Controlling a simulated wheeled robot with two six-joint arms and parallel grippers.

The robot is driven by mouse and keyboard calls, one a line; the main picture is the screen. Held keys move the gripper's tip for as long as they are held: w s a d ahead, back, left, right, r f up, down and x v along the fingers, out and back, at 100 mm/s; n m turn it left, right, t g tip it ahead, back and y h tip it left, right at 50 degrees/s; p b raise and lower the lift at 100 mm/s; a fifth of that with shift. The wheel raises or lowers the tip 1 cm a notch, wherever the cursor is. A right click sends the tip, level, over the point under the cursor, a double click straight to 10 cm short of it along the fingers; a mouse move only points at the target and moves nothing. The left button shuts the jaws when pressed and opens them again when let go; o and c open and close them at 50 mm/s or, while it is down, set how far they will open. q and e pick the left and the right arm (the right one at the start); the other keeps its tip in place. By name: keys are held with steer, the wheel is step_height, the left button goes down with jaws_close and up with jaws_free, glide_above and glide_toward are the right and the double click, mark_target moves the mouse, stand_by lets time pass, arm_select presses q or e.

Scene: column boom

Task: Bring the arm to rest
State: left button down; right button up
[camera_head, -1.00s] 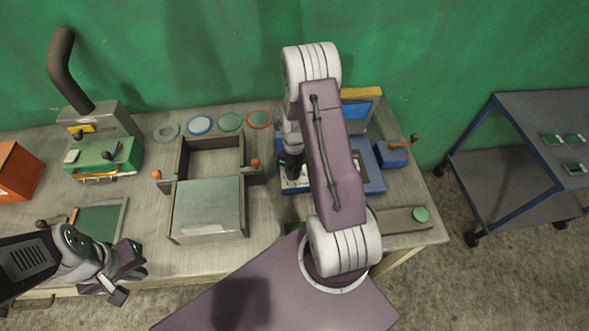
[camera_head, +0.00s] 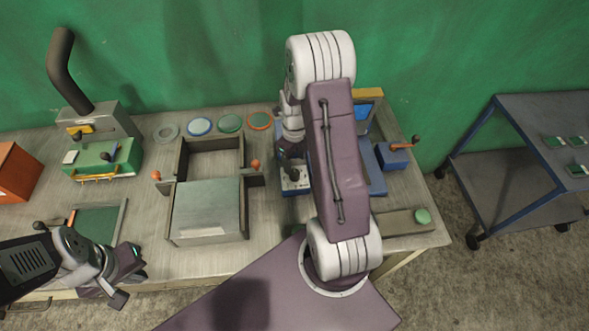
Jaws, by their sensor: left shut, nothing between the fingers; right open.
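My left gripper (camera_head: 132,290) is at the lower left, shut and empty, over the front edge of the bench beside the green panel (camera_head: 98,222). My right arm rises from the bottom centre, with its elbow high near the green wall. My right gripper (camera_head: 291,174) points down over the white and blue device (camera_head: 294,187) in the middle of the bench. It is open, and I see nothing held in it. Its fingertips are small and dark, and the arm covers part of that area. I cannot tell whether they touch the device.
A wooden frame with a metal lid (camera_head: 206,208) stands left of centre. Behind it lie several round discs (camera_head: 230,123). A green machine (camera_head: 105,158) and an orange box (camera_head: 17,172) stand at left. A blue block with a lever (camera_head: 393,156) is at right. A cart (camera_head: 520,185) stands apart.

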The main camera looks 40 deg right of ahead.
steer(key=shift+r, duration=1.5)
steer(key=shift+a, duration=0.1)
steer(key=a+r+n+t+b, duration=0.1)
steer(key=a+r+n+b, duration=0.2)
steer(key=a+n, duration=0.5)
steer(key=s+a+n, duration=0.3)
steer(key=s+n, duration=0.2)
steer(key=n, duration=0.7)
steer(key=s+a+n, duration=0.3)
steer(key=s+n, duration=0.2)
steer(key=n, duration=0.7)
steer(key=shift+a+f+n, duration=0.15)
steer(key=shift+f+n, duration=0.15)
steer(key=shift+f, duration=0.15)
